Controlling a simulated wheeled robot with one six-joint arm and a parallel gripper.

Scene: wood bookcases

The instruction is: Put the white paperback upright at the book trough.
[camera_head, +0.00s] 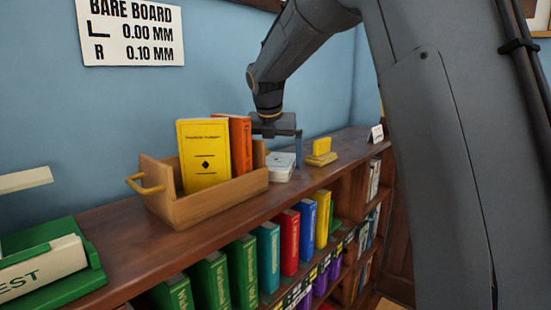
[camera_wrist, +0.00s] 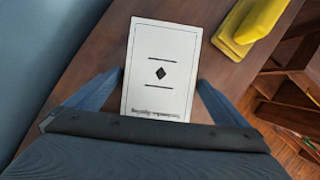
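The white paperback (camera_head: 282,172) lies flat on top of the bookcase, just right of the book trough. In the wrist view its cover (camera_wrist: 160,95) faces up, with a black diamond and two lines. The wooden book trough (camera_head: 212,206) has a yellow handle and holds a yellow book (camera_head: 203,155) and an orange book (camera_head: 240,145), both upright. My gripper (camera_head: 279,158) points down over the paperback. In the wrist view my gripper (camera_wrist: 162,80) is open, with one finger on each side of the paperback. Whether the fingers reach down beside it is unclear.
A yellow object (camera_head: 320,152) stands right of the paperback, with a small white card (camera_head: 376,134) farther right. A green tray (camera_head: 50,265) is at the left end. Colored books (camera_head: 268,258) fill the shelf below. A blue wall (camera_head: 220,60) is behind.

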